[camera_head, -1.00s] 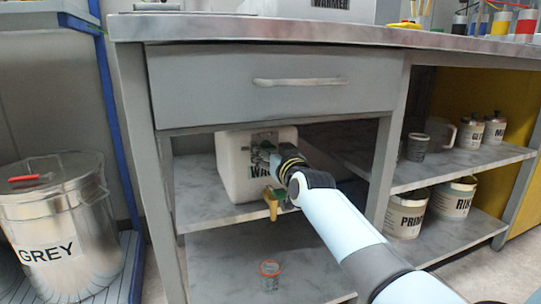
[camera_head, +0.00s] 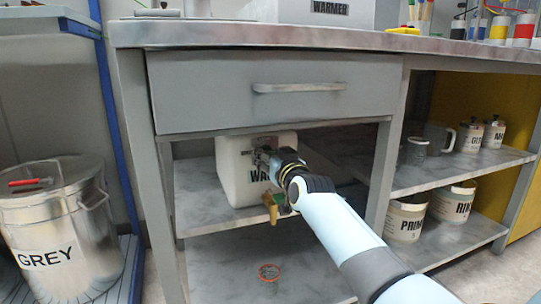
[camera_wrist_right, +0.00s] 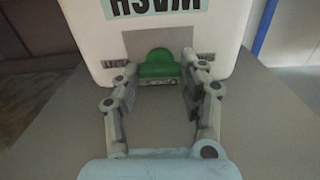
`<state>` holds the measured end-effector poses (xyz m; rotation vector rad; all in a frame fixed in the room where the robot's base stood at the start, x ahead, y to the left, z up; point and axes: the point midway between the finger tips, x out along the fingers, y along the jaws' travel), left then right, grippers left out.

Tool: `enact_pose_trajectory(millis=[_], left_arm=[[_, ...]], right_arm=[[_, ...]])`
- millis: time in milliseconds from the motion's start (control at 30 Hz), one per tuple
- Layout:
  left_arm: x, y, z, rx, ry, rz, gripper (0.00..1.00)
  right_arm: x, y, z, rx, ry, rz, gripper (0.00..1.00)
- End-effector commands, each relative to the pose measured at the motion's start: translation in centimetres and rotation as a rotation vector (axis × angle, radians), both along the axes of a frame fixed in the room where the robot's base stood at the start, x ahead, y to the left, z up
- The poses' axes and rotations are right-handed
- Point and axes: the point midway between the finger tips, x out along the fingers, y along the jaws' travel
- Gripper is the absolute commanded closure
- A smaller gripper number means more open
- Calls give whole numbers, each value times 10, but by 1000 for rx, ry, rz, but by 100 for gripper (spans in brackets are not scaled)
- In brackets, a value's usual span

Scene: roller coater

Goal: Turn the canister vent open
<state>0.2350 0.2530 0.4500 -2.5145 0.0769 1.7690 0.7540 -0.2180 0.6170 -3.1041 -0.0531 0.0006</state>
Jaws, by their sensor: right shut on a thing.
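The white canister (camera_head: 232,175) stands on the shelf under the drawer, with a dark label and a brass-coloured tap (camera_head: 272,204) low at its front. The green vent knob (camera_wrist_right: 159,66) shows in the right wrist view against the canister's face, between two small grey labels. My right gripper (camera_head: 261,157) reaches the canister's front from the right. In the right wrist view its two fingers (camera_wrist_right: 160,78) stand on either side of the knob, shut on it. The head view hides the knob behind my gripper. My left gripper is not in view.
A drawer (camera_head: 220,92) is just above the canister, and a table leg (camera_head: 385,175) stands to the right. A small cup (camera_head: 269,272) is on the lower shelf below the tap. A metal bin (camera_head: 55,225) stands at the left. Jars (camera_head: 405,222) fill the right shelves.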

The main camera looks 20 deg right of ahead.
Motion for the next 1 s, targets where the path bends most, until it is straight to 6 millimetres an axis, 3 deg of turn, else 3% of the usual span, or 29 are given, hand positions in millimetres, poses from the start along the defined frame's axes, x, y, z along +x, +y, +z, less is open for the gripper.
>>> enact_pose_trajectory(millis=[233,1000], left_arm=[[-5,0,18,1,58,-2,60],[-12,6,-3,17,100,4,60]], right_arm=[[0,0,1,139,6,0,90],[0,-2,-2,860,31,-1,90]])
